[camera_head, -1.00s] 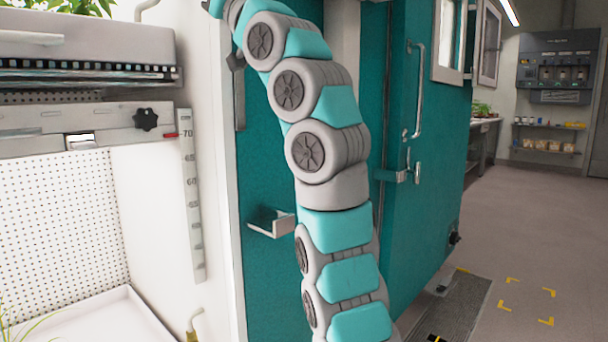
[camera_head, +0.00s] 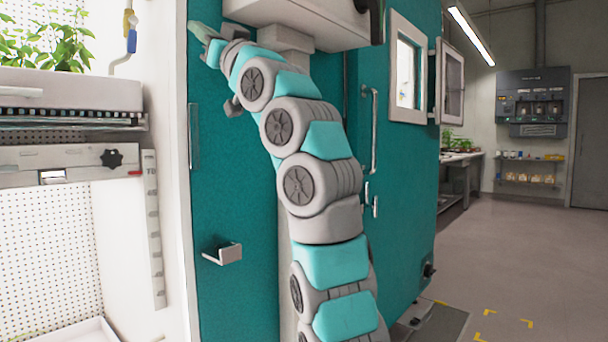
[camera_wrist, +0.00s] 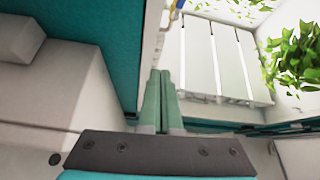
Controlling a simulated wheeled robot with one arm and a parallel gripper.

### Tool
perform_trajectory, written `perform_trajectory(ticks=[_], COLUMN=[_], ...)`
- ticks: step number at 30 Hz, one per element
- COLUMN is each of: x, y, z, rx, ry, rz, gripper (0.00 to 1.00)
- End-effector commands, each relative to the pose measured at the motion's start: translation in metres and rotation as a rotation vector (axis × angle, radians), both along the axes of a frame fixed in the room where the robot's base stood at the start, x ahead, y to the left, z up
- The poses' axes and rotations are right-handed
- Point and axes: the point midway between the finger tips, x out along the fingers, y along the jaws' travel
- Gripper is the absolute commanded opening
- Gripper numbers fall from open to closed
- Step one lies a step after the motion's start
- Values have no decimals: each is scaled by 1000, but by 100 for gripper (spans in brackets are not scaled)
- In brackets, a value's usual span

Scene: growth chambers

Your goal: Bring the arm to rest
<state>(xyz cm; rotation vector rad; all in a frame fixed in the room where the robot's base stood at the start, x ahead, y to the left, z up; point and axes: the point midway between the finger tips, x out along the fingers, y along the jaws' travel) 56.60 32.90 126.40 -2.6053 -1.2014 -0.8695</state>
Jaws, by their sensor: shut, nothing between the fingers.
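My arm (camera_head: 320,185) rises from the bottom of the head view and bends up and left in front of a teal chamber door (camera_head: 235,180). My gripper (camera_head: 196,28) is at the upper left end of the arm, small and partly hidden by the wrist. In the wrist view the two pale green fingers (camera_wrist: 160,80) lie side by side, shut with nothing between them. They point toward the narrow gap between a teal panel (camera_wrist: 100,40) and a white slatted surface (camera_wrist: 210,60). I cannot tell whether the fingertips touch anything.
Left stands an open white chamber with a perforated wall (camera_head: 45,250) and leafy plants (camera_head: 45,40). A metal bracket (camera_head: 222,252) juts from the teal door. A grey box (camera_head: 305,20) overhangs the arm. Free floor (camera_head: 520,260) lies to the right.

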Motion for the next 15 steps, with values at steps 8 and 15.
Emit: perform_trajectory(ticks=[8, 15], x=[38, 89], y=[-1, -14], z=[-11, -38], rx=[-57, -135], ry=[110, 282], rz=[-61, -153], gripper=[0, 0])
